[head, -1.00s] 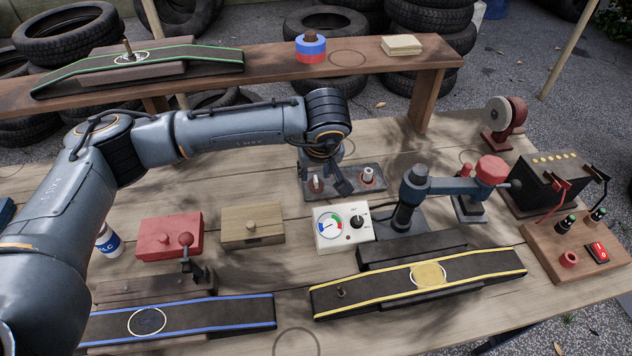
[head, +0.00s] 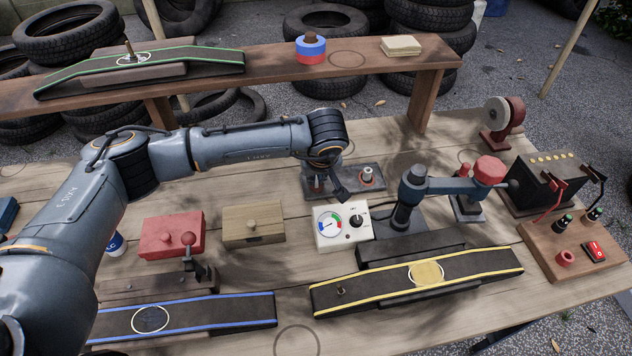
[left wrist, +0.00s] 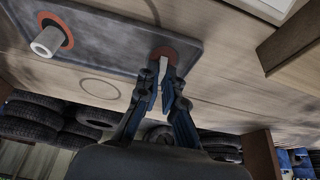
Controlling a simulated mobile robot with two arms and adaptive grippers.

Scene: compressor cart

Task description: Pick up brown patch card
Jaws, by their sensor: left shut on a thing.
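My left gripper (head: 330,188) is over the left end of a grey plate (head: 345,179) on the workbench. In the left wrist view its fingers (left wrist: 159,85) are closed around a small pale stem (left wrist: 163,66), which stands at a red ring on the plate (left wrist: 115,42). A similar white stem (left wrist: 47,41) in an orange ring stands free at the plate's other end. I cannot single out a brown patch card. My right gripper is out of view.
A gauge box (head: 342,226) and a blue-grey press (head: 413,190) stand close right of and in front of the gripper. A red box (head: 172,234) and a wooden box (head: 253,225) are nearer left. The raised shelf (head: 300,66) runs behind. Bare bench lies left of the plate.

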